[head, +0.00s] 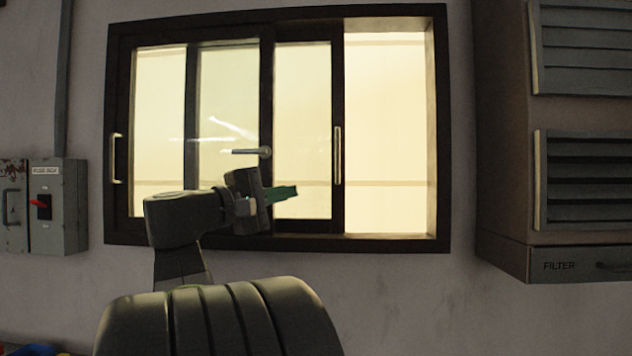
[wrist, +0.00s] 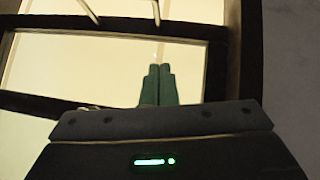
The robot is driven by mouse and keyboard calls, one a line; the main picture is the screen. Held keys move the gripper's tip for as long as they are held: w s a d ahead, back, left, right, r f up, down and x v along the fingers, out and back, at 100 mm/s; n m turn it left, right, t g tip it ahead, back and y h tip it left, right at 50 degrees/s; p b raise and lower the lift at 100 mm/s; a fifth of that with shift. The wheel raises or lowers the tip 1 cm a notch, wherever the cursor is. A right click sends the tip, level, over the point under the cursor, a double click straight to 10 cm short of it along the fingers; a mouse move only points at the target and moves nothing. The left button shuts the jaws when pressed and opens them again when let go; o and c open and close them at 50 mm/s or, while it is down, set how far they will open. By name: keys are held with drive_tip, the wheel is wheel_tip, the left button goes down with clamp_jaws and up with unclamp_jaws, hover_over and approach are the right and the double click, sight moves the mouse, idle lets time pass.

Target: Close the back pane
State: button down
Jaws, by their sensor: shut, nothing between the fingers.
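The dark-framed sliding window (head: 276,13) fills the middle of the head view. The back pane (head: 303,120) has a pale upright handle (head: 337,155) on its right stile. Its left stile shows through the glass of the front pane (head: 158,110), so the two panes overlap. An open gap (head: 390,140) lies between the back pane and the right jamb. My gripper (head: 296,191) is shut and empty, with green fingers over the lower part of the back pane, below and left of the handle. The shut fingers also show in the wrist view (wrist: 158,68); contact cannot be told.
The front pane has a pale handle (head: 116,158) at its left and a small latch (head: 264,151) on its right stile. A fuse box (head: 58,215) hangs at the left. A louvred cabinet (head: 505,130) stands out at the right.

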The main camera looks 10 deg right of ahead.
sight(320, 186)
drive_tip(key=x, duration=0.2)
drive_tip(key=p+x, duration=0.1)
drive_tip(key=x, duration=0.1)
drive_tip(key=shift+s+d+r, duration=0.1)
drive_tip(key=shift+d+r, duration=0.1)
drive_tip(key=shift+d, duration=0.2)
drive_tip(key=d, duration=0.1)
drive_tip(key=s+d+p, duration=0.1)
drive_tip(key=shift+d+r, duration=0.2)
drive_tip(key=shift+d, duration=0.3)
drive_tip(key=s+d+b, duration=0.1)
drive_tip(key=d, duration=0.4)
drive_tip(key=s+d+b, duration=0.2)
drive_tip(key=d, duration=0.4)
drive_tip(key=s+d+b, duration=0.2)
drive_tip(key=d, duration=0.4)
drive_tip(key=shift+b, duration=0.35)
